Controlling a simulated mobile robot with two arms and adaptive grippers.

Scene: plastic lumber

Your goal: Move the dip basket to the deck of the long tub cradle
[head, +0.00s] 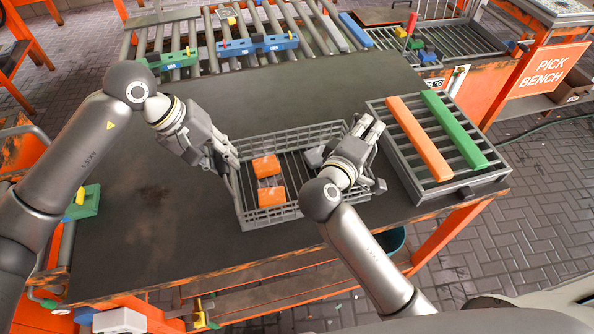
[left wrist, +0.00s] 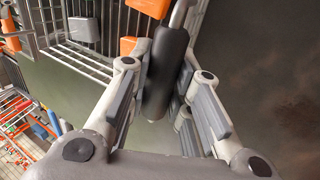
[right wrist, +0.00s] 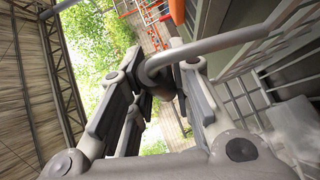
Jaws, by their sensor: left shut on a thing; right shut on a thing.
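The dip basket is a grey wire basket (head: 292,216) on or just above the dark table; any gap beneath it is unclear. It holds two orange blocks (head: 266,167). My left gripper (head: 230,160) is at its left end, shut on a dark handle grip (left wrist: 166,75) in the left wrist view. My right gripper (head: 366,138) is at its right end, shut on the bent grey handle (right wrist: 215,48) in the right wrist view. A grey slatted rack (head: 462,186) stands right of the basket, bearing orange and green bars; I cannot tell whether this is the long tub cradle.
The dark table (head: 150,240) is clear left of and in front of the basket. A roller conveyor (head: 205,60) with blue and green blocks runs along the back. An orange bench with a "PICK BENCH" sign (head: 552,69) stands at back right.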

